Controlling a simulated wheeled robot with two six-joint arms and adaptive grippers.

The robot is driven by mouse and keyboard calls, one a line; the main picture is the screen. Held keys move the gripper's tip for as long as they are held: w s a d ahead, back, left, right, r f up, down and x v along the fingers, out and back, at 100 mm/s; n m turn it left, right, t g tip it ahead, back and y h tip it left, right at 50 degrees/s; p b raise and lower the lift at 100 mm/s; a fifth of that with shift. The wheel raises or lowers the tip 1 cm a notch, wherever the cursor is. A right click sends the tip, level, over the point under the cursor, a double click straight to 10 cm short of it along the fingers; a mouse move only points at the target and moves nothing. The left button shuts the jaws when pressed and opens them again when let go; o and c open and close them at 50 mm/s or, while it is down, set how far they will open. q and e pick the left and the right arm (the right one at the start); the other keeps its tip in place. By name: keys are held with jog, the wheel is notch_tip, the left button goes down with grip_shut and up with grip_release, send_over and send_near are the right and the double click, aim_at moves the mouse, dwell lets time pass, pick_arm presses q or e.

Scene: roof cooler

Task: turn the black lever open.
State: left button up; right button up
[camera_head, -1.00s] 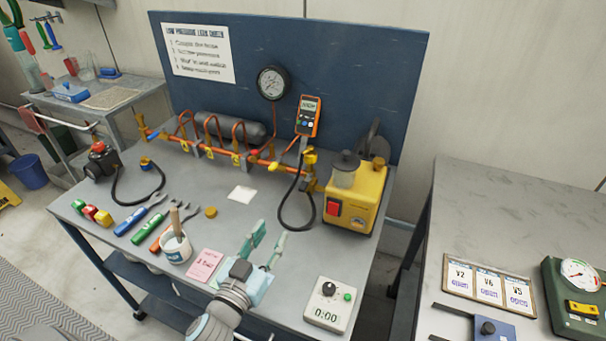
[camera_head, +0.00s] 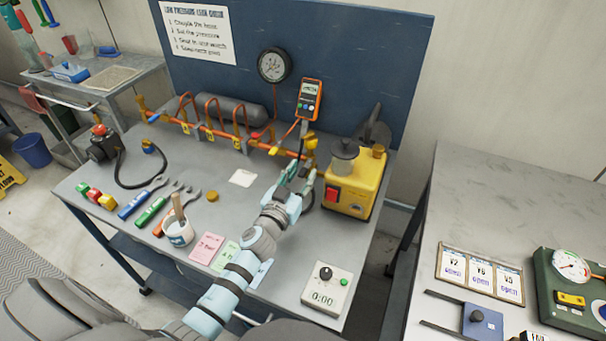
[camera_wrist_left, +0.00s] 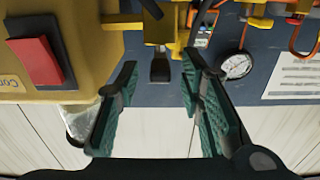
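The black lever (camera_wrist_left: 160,66) shows in the left wrist view below a brass-yellow fitting (camera_wrist_left: 158,28). It lies between the tips of my left gripper (camera_wrist_left: 160,74), with a gap on both sides. The gripper's two green-padded fingers are apart and hold nothing. In the head view my left gripper (camera_head: 298,176) reaches up to the brass fitting (camera_head: 309,146) at the right end of the copper pipework, left of the yellow pump. The lever is hard to make out there, among the fingers. My right gripper is not in view.
The yellow pump (camera_head: 352,185) with a red switch stands close right of my gripper. Copper pipework (camera_head: 200,130) runs left of it. A timer box (camera_head: 328,287), a white cup (camera_head: 179,233) and several coloured-handle wrenches (camera_head: 133,205) lie nearer the front. A gauge (camera_head: 274,65) hangs on the blue panel.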

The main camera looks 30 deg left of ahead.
pick_arm(q)
jog(key=shift+s, duration=0.1)
grip_shut()
jog(key=shift+h, duration=0.3)
jog(key=shift+p, duration=0.3)
